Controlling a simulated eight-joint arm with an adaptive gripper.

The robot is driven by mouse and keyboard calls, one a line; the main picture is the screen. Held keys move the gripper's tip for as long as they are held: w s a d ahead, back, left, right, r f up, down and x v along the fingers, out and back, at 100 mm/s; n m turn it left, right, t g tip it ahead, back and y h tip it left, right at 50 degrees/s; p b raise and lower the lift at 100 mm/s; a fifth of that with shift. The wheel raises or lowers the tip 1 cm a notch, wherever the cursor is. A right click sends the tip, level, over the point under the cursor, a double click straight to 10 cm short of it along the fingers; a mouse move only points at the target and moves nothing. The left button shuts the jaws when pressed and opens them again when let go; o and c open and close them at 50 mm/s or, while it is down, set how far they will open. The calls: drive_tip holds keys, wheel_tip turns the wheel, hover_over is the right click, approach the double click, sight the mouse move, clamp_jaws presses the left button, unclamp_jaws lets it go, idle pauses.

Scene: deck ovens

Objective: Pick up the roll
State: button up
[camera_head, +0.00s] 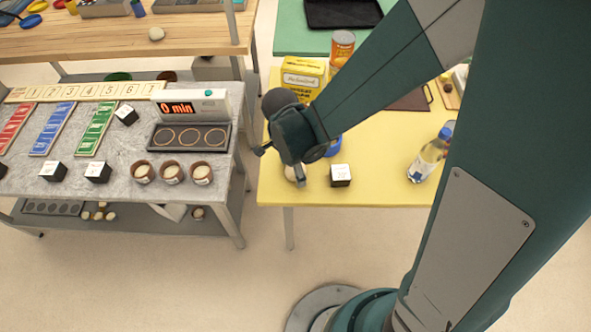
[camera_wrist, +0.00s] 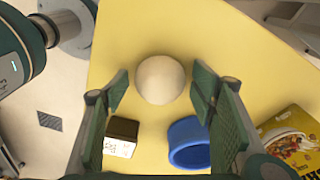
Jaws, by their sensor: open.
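The roll (camera_wrist: 160,79) is a pale, round, smooth piece on the yellow table. In the wrist view it shows between my two fingers, with a gap on each side. In the head view only a small part of the roll (camera_head: 290,174) shows, beneath and behind my gripper (camera_head: 268,168). In the wrist view my gripper (camera_wrist: 162,88) is open and empty, its green pads apart on either side of the roll. I cannot tell how far the fingertips are above the table.
A black-and-white cube (camera_head: 340,176) and a blue round item (camera_wrist: 189,146) lie close to the roll. A yellow box (camera_head: 303,76), a can (camera_head: 342,46) and a bottle (camera_head: 428,158) share the yellow table (camera_head: 375,190). A grey bench with several small pots stands left.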

drive_tip(key=shift+c, duration=0.2)
drive_tip(key=c, duration=0.8)
drive_tip(key=shift+c, duration=0.2)
drive_tip(key=shift+r, duration=0.1)
drive_tip(key=shift+r+p, duration=1)
drive_tip(key=shift+r, duration=3.95)
